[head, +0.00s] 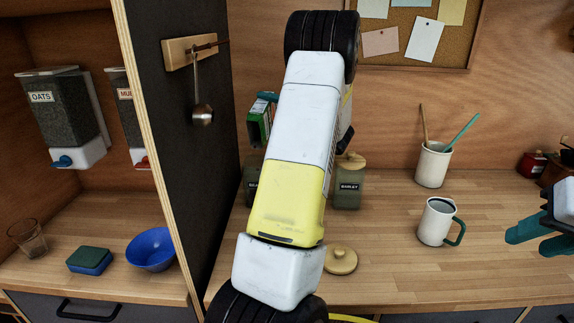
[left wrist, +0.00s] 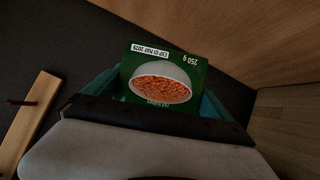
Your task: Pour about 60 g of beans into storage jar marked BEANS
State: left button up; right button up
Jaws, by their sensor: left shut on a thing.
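My left gripper (head: 267,97) is shut on a green carton (head: 259,124) and holds it in the air above the counter. In the left wrist view the carton (left wrist: 188,68) shows a bowl of orange food and "250 g" upside down; its name is too small to read. Below it, a jar (head: 250,185) with a dark label starting "BEA" is mostly hidden behind my left arm. Its mouth is hidden. A round wooden lid (head: 340,260) lies on the counter. My right gripper (head: 527,242) is at the right edge, empty, with its teal fingers apart.
A lidded jar (head: 348,190) with another label stands right of my arm. A white mug (head: 437,222) and a utensil pot (head: 432,165) stand on the right. A dark partition (head: 185,130) borders the left; a ladle (head: 202,110) hangs there. The counter front is mostly clear.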

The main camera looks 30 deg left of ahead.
aim_at(270, 123)
pick_arm(q)
jog(key=shift+r, duration=0.1)
jog(key=w+f+m, duration=0.1)
jog(key=w+f+m+h, duration=0.1)
jog(key=f+m, duration=0.2)
jog(key=m, duration=0.1)
jog(key=shift+w+a+f+h, duration=0.3)
jog(key=shift+w+a+h, duration=0.1)
